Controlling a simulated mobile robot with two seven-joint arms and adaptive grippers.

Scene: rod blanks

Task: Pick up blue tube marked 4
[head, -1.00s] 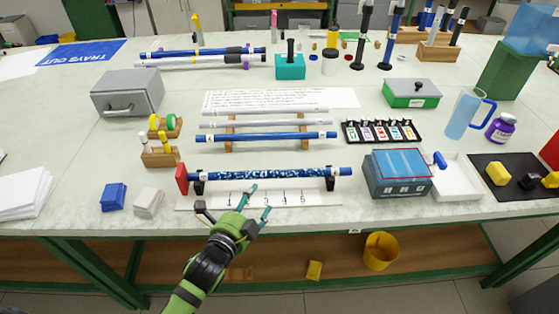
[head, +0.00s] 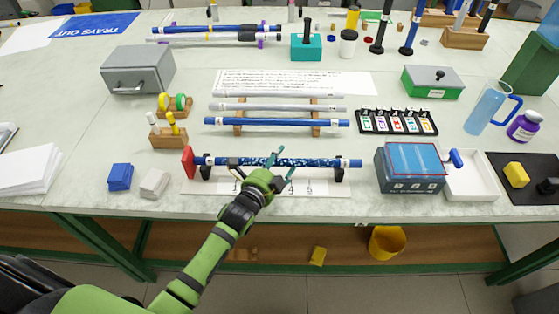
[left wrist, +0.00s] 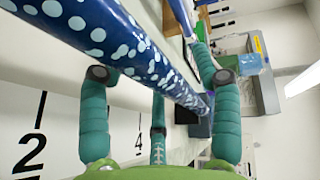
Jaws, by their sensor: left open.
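A blue tube with a pale speckled middle (head: 312,162) lies level on two black supports on the front stand; I cannot read a mark 4 on it. In the left wrist view the speckled tube (left wrist: 150,58) crosses close to the spread fingers. My left gripper (head: 264,163) is open at the tube's middle, its fingers reaching over it from the front. I cannot tell whether they touch it. A plain blue tube (head: 290,122) lies behind on a wooden rack. Another blue tube (head: 190,29) lies at the back left. My right gripper is out of view.
The front stand has a red end block (head: 188,162) and a white numbered board (head: 205,184), partly hidden by my arm. A blue-grey box (head: 410,168) stands just right of it. Blue (head: 120,177) and pale (head: 154,182) blocks sit to its left.

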